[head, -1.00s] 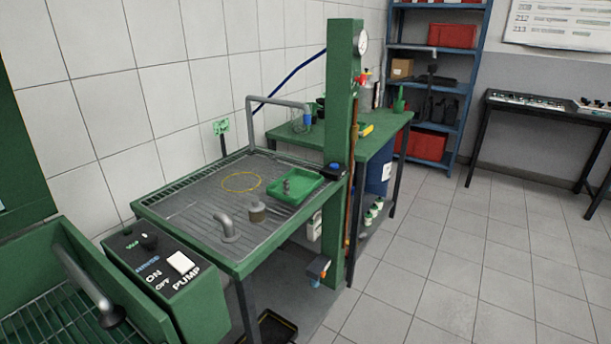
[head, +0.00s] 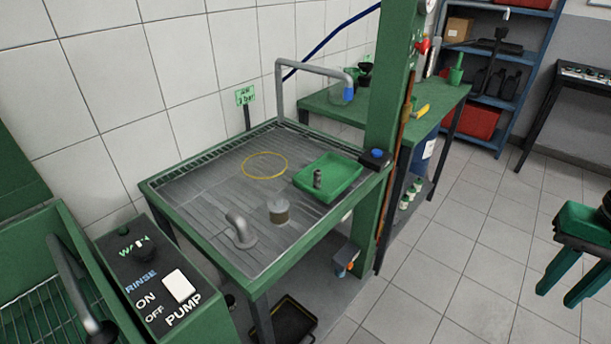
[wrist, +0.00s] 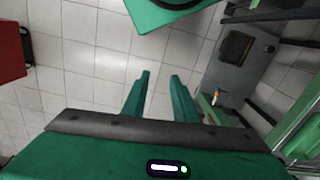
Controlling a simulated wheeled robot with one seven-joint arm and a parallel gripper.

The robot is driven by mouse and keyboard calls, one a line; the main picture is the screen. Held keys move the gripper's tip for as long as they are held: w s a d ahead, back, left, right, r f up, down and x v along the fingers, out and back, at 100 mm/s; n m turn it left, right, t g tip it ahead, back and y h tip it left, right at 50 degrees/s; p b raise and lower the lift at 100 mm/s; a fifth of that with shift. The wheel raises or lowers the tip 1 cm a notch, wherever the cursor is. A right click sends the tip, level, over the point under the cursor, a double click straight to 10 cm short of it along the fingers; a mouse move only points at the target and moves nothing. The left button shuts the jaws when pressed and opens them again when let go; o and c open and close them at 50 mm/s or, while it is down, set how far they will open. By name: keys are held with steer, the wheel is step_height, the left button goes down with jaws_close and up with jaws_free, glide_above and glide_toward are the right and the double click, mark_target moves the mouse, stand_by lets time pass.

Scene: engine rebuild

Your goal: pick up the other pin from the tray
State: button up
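A small green tray (head: 345,176) sits at the right rear of the grooved metal worktop in the head view. A short grey upright pin-like piece (head: 317,178) stands in its left part; I cannot tell whether there is more than one. My gripper (head: 562,298) is at the right edge of the head view, above the floor and well away from the tray. In the wrist view its two green fingers (wrist: 160,80) are apart with only floor between them. The gripper is open and empty.
The worktop (head: 200,190) also holds a grey cylinder (head: 278,211), a bent pipe (head: 240,228) and a yellow ring (head: 265,166). A green post (head: 388,120) rises beside the tray. A control box (head: 165,285) stands at front left. Floor at right is clear.

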steer(key=n+t+y, duration=0.6)
steer(key=n+y, duration=0.5)
steer(key=n, duration=0.8)
glide_toward(317, 179)
steer(key=shift+w+a+f, duration=0.75)
steer(key=shift+w+a, duration=0.1)
steer(key=shift+x, duration=2.95)
steer(key=shift+w+r, duration=0.1)
steer(key=shift+w, duration=0.05)
jaws_close()
